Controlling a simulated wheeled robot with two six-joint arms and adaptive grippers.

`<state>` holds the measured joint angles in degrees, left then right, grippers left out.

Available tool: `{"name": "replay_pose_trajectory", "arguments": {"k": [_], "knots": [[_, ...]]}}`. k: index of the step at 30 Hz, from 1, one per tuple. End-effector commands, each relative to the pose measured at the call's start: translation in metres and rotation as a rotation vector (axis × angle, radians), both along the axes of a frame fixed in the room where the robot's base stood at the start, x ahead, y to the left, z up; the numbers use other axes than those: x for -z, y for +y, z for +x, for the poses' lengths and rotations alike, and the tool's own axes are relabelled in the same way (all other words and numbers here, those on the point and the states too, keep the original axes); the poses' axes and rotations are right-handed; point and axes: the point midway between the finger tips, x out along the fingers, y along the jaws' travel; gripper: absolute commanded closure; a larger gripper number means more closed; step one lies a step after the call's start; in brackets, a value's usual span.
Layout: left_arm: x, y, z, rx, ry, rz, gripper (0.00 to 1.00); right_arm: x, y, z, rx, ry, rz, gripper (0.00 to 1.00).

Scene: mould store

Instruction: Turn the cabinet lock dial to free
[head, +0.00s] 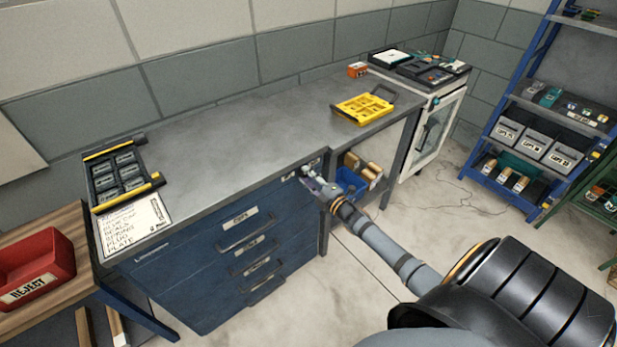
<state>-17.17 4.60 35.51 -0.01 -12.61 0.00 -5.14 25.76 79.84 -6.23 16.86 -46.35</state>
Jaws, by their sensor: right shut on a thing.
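The blue cabinet (185,262) stands under the grey worktop, with several labelled drawers and dark handles. My right arm reaches in from the lower right. My right gripper (308,172) is at the cabinet's upper right front corner, just under the worktop edge. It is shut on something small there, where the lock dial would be. The dial is mostly hidden by the gripper and too small for me to read its setting. My left gripper is not in view.
A yellow tray (362,108) and a dark rack with yellow handles (121,175) lie on the worktop (225,125). A red reject bin (34,270) stands at the left. A blue shelf rack (487,130) is at the right. Floor in front is clear.

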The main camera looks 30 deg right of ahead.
Motion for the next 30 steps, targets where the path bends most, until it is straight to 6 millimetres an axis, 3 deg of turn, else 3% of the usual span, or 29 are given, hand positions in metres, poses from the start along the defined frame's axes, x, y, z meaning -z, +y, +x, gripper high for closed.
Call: {"name": "replay_pose_trajectory", "arguments": {"k": [12, 30], "knots": [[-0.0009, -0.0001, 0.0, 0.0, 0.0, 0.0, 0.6, 0.0017, -0.0001, -0.0004, 0.001, -0.013, -0.193, 1.0], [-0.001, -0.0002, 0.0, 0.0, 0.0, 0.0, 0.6, 0.0021, -0.0001, -0.0005, 0.0, -0.015, -0.227, 1.0]]}}
